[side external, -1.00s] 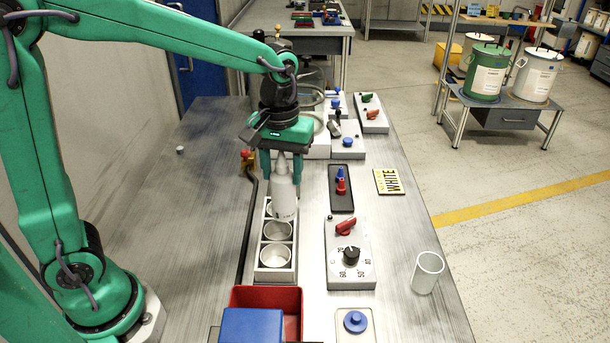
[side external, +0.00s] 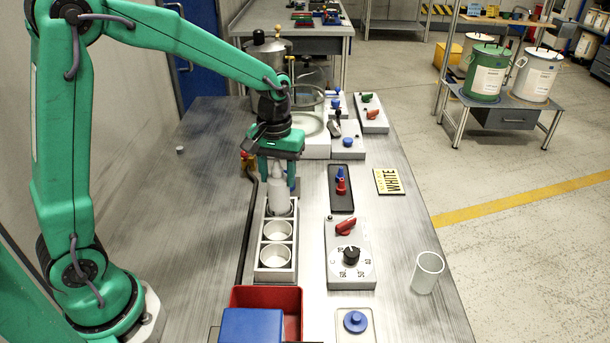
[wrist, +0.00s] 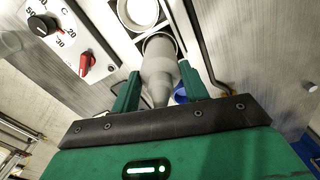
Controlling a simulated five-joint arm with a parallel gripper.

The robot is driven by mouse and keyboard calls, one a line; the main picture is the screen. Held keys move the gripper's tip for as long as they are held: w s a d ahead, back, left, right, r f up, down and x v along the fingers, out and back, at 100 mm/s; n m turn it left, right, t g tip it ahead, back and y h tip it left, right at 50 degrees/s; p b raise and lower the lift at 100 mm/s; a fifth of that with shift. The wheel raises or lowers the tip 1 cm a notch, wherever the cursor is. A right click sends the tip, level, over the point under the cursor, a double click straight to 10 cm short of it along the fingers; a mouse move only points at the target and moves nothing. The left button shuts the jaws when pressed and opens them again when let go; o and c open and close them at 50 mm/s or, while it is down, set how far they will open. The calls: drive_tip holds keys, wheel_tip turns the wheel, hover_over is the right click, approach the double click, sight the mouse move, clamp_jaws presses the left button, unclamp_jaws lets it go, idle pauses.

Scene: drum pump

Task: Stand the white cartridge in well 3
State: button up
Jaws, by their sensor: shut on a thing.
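The white cartridge (side external: 278,196) is upright in my gripper (side external: 278,180), its nozzle end up between the fingers. The wrist view shows the cartridge (wrist: 160,72) between the two green fingers of my gripper (wrist: 158,80). Its lower end is at the mouth of the far well of the three-well block (side external: 259,255). The well's rim shows around it, but I cannot tell how deep it sits. The middle well (side external: 277,230) and near well (side external: 275,255) look empty. I cannot read any well numbers.
A dial panel (side external: 350,275) and a black tray (side external: 342,205) are to the right. A yellow WHITE card (side external: 388,181) and a clear cup (side external: 427,272) stand farther right. A black hose (side external: 247,235) runs left.

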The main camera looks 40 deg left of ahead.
drive_tip(key=shift+f, duration=1)
drive_tip(key=shift+f, duration=0.2)
drive_tip(key=o, duration=1.4)
wheel_tip(320, 180, up, 12)
drive_tip(key=shift+r, duration=0.2)
